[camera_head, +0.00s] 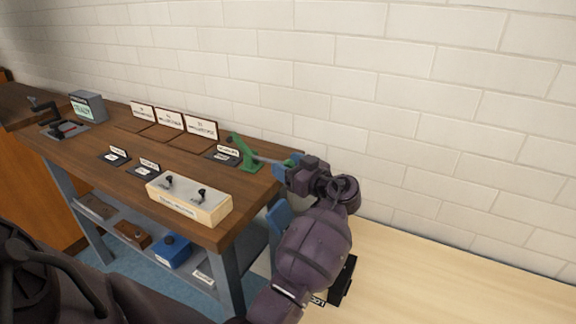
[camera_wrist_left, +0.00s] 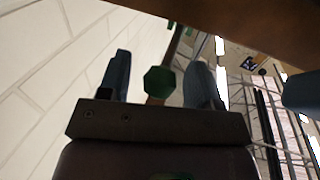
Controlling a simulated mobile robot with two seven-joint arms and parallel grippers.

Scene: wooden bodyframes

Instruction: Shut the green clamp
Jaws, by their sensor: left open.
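The green clamp (camera_head: 245,153) stands near the right end of the wooden workbench. Its grey lever reaches out to the right, towards my left gripper (camera_head: 288,165). In the left wrist view, the lever's green end knob (camera_wrist_left: 160,83) shows between the two blue-grey fingers of my left gripper (camera_wrist_left: 160,80). The fingers are apart, with visible gaps on both sides of the knob. My right gripper is not in view.
The workbench (camera_head: 225,240) holds a cream switch box (camera_head: 189,200), several label cards and a grey box (camera_head: 88,106). A dark clamp-like fixture (camera_head: 45,108) stands far left. Blue and brown items lie on the lower shelf. A white brick wall (camera_head: 330,70) rises behind.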

